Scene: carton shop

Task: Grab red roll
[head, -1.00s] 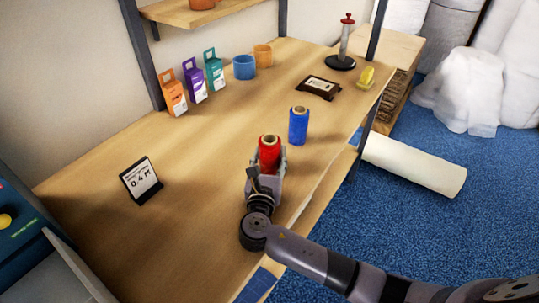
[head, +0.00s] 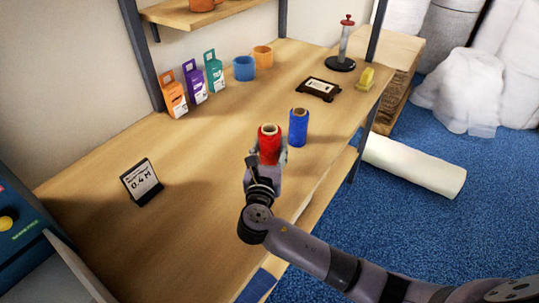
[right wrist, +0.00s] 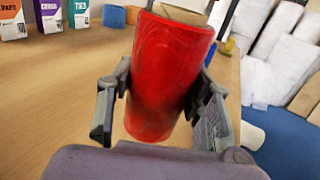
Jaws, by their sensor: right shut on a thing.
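The red roll (head: 269,144) is upright in the head view, near the front edge of the wooden table (head: 200,200). My right gripper (head: 268,157) is shut on it, with one finger on each side. In the right wrist view the red roll (right wrist: 168,75) stands between the fingers of my right gripper (right wrist: 165,90) and looks slightly tilted. Whether its base clears the table is hard to tell. My left gripper is not in view.
A blue roll (head: 298,127) stands just right of the red one. A dark framed plaque (head: 318,89), a yellow object (head: 367,79) and a black-based stand (head: 342,62) are farther back. A small sign (head: 141,182) stands at left. The table's middle is clear.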

